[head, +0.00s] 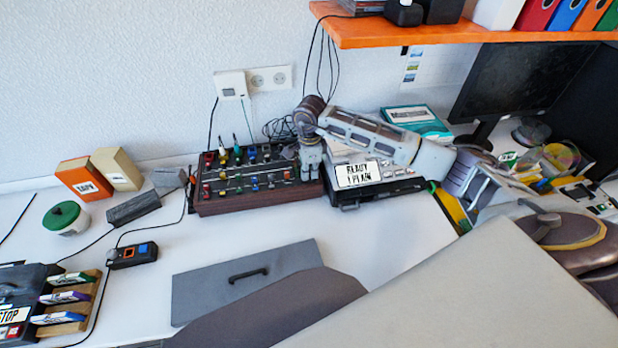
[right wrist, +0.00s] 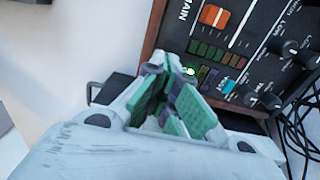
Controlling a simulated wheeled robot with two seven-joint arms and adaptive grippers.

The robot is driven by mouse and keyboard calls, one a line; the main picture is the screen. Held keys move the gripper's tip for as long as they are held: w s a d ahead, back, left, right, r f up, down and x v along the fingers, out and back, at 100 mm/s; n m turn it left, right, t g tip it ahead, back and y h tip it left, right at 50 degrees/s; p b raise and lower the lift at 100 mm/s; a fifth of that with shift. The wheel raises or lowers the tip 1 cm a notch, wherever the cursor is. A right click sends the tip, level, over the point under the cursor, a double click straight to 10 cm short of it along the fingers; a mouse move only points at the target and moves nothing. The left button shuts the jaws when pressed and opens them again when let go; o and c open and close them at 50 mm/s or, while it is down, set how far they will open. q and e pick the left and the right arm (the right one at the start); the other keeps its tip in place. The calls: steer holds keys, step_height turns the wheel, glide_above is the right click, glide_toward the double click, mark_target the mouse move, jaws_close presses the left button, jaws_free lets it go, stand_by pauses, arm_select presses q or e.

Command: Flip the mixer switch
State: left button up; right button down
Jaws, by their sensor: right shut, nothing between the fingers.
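The mixer (head: 250,203) is a dark panel with wooden sides and rows of coloured faders and knobs, standing against the wall. My right gripper (head: 311,172) is shut and empty, pointing down at the mixer's right end. In the right wrist view its green-padded fingertips (right wrist: 170,62) meet over the panel's edge, beside a lit green light (right wrist: 190,71). An orange fader (right wrist: 213,16) and a cyan control (right wrist: 228,87) also show on the mixer panel. The fingers hide part of that corner, so I cannot make out the switch or any contact. My left gripper is not in view.
A device with a "READY" display (head: 357,175) stands close to the mixer's right side, under my right arm. An orange shelf (head: 400,35) overhangs at the upper right. Cables run behind the mixer.

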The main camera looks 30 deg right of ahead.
mark_target(310, 179)
steer(key=shift+f+b, duration=0.5)
steer(key=shift+f, duration=0.15)
stand_by(0.8)
steer(key=shift+r, duration=0.15)
steer(key=shift+r+p, duration=0.35)
steer(key=shift+r, duration=0.05)
steer(key=shift+r+p, duration=1.45)
steer(key=shift+r, duration=1.5)
